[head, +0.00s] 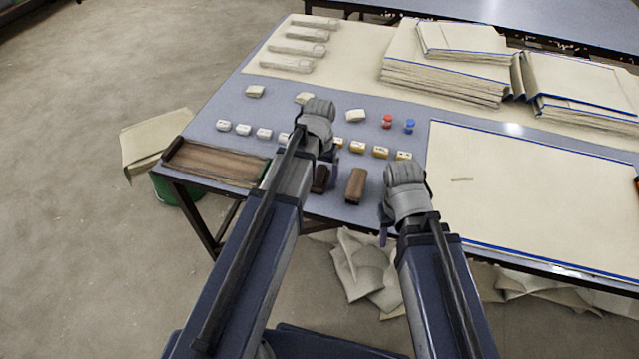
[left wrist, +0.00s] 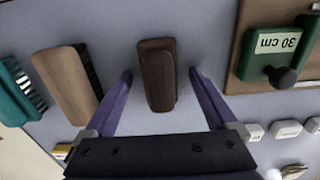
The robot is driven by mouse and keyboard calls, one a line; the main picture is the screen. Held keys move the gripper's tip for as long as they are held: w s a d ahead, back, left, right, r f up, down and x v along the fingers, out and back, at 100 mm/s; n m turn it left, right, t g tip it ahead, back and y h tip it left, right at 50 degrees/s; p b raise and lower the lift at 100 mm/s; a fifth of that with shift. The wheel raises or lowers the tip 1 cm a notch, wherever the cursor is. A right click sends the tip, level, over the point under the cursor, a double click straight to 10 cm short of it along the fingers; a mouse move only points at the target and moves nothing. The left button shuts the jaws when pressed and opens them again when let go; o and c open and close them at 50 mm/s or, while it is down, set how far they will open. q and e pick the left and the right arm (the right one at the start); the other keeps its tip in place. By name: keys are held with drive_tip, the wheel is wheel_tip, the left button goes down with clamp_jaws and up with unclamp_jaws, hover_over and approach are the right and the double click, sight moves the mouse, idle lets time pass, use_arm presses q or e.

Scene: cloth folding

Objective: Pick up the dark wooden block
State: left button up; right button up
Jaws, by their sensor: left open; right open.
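The dark wooden block (head: 320,181) lies near the front edge of the table, partly hidden by my left gripper in the head view. In the left wrist view, the dark block (left wrist: 158,78) lies between the two purple fingers of my left gripper (left wrist: 160,75). Those fingers are open, with a visible gap on each side of the block. My left gripper (head: 322,172) is over the block in the head view. My right gripper (head: 392,228) is open and empty by the front edge; its fingers are mostly hidden.
A lighter brown block with dark bristles (head: 356,185) lies right beside the dark one. A wooden board (head: 215,162) lies to the left, with a green piece marked 30 cm (left wrist: 272,50). Rows of small white and yellow pieces (head: 264,134) lie behind. Stacked sheets (head: 445,80) stand at the back.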

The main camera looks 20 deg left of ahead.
use_arm(q)
clamp_jaws()
idle(0.8)
